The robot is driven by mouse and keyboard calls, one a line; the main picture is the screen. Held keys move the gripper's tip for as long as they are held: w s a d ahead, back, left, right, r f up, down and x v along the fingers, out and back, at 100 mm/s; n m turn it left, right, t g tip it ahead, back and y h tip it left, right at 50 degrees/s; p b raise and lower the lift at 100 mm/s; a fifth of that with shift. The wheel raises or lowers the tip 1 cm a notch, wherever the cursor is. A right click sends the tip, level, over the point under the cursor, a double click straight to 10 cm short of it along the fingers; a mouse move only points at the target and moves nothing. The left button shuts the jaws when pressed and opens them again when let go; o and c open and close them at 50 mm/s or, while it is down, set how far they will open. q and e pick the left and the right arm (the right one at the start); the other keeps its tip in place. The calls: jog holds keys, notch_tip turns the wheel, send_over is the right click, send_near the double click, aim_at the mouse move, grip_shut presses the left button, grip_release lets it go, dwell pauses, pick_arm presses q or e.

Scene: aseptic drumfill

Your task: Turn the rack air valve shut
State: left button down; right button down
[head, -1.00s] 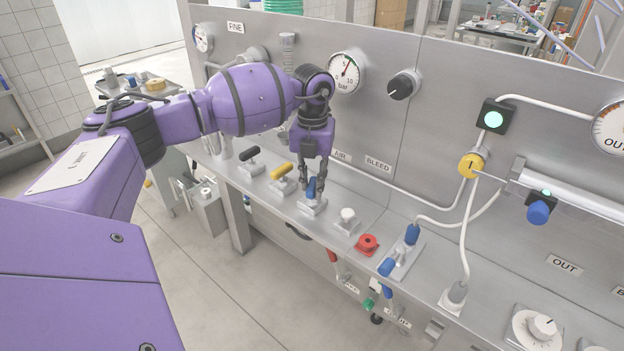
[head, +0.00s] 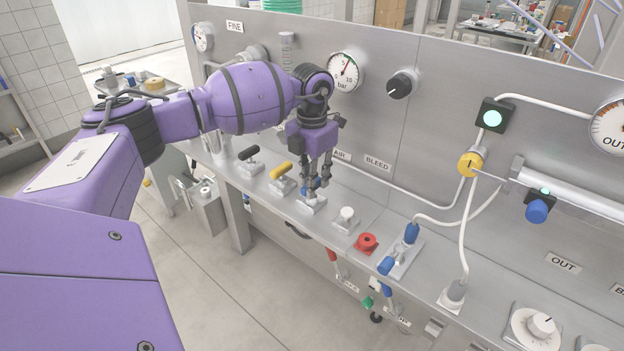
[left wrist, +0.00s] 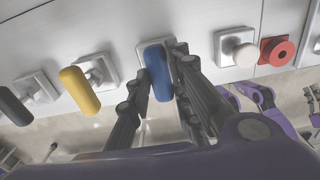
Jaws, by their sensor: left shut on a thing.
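The rack air valve is a lever with a blue handle (head: 304,189) on a square silver base, on the sloping ledge near the AIR label (head: 342,157). My left gripper (head: 318,187) points down over it, shut on the blue handle. In the head view the fingers hide most of the handle. In the left wrist view the blue handle (left wrist: 158,72) stands between the two dark fingers (left wrist: 163,82), its long side running nearly along them.
To the left on the ledge are a yellow lever (head: 281,170) and a black lever (head: 249,153). A bar gauge (head: 345,72) is on the panel behind.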

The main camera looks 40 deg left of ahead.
dwell(0.3)
pick_arm(q)
jog(key=c, duration=1.6)
grip_release()
